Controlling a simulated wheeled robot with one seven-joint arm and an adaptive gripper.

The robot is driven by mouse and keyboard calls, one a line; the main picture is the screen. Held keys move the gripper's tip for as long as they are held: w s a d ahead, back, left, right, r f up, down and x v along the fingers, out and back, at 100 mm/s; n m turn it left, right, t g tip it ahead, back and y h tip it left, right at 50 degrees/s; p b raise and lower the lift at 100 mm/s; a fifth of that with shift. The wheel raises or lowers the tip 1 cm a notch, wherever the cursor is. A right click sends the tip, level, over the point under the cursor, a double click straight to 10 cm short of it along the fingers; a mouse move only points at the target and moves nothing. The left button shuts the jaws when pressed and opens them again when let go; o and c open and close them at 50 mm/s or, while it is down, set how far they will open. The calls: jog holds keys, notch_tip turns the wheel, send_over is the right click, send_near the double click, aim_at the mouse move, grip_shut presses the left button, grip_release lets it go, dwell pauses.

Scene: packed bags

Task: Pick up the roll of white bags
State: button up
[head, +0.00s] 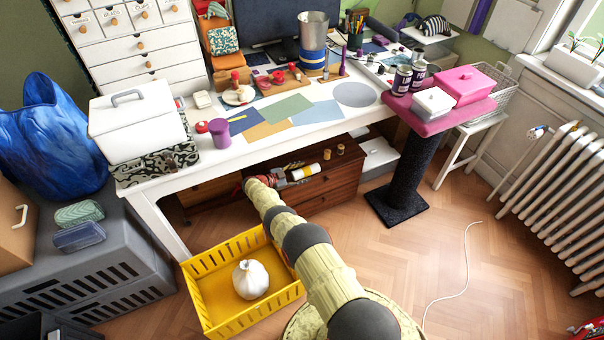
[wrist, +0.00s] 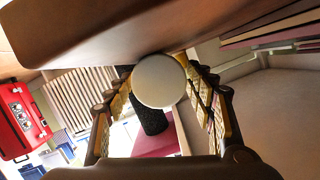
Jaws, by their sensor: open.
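The roll of white bags (head: 308,171) is a short white cylinder with a yellow band. It lies on its side on the brown wooden cabinet under the desk. In the wrist view its round pale end (wrist: 158,80) faces the camera between my two fingertips. My gripper (head: 284,182) is at the near end of the roll, reaching in low from the left under the desk edge. Its fingers (wrist: 160,78) are spread on both sides of the roll's end. I cannot tell whether a finger touches the roll.
The white desk (head: 170,184) overhangs the brown cabinet (head: 335,187). Small wooden spools (head: 326,154) stand behind the roll. A pink-topped post (head: 405,170) stands right; floor between is clear.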

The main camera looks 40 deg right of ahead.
jog(key=shift+a, duration=0.1)
jog(key=v, duration=1.2)
